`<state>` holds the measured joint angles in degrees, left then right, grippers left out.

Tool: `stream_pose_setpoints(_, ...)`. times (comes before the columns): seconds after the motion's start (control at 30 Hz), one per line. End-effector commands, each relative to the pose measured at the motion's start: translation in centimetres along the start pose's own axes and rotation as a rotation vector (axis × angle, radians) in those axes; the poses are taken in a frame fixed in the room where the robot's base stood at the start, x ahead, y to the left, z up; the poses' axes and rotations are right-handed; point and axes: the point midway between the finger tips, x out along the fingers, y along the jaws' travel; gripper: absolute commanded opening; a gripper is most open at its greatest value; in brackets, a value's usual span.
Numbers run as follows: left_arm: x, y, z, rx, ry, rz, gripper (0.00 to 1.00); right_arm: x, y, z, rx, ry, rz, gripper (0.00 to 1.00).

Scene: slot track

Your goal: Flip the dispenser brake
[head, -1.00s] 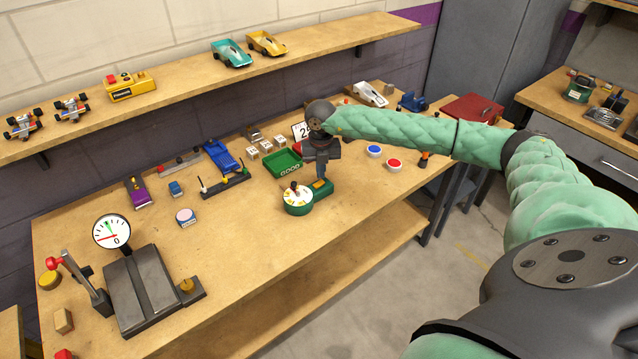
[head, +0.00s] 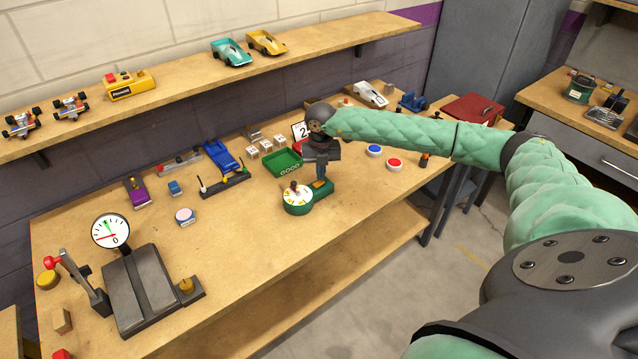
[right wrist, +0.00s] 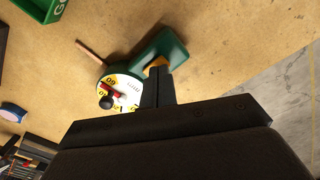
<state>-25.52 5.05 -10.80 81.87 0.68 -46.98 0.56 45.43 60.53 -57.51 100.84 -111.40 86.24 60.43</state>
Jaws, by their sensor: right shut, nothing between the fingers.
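A green device with a round white numbered dial (head: 298,198) stands near the bench's front edge; I take it as the dispenser. A dark knob (right wrist: 107,101) and red pointer sit on the dial. A green base (right wrist: 172,45) adjoins it, bearing a small orange part (right wrist: 156,63), possibly the brake. My right gripper (head: 321,178) is shut and empty, pointing down at the orange part. In the right wrist view its fingertips (right wrist: 156,70) partly cover that part; I cannot tell if they touch. My left gripper is not in view.
A green tray (head: 296,170) lies behind the dial, with small blocks beyond. Blue (head: 374,150) and red (head: 394,163) round buttons are to the right. A dial gauge (head: 110,231) and dark plate stand at the left. The bench in front of the tray's left is clear.

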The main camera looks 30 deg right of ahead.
Motion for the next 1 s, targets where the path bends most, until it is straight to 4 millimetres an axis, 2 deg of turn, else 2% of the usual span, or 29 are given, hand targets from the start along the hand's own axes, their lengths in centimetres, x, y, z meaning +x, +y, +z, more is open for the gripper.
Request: stream_pose_setpoints(1.0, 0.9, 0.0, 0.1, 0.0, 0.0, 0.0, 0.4, 1.3, 0.0, 0.0, 0.0, 0.0, 0.0, 0.0)
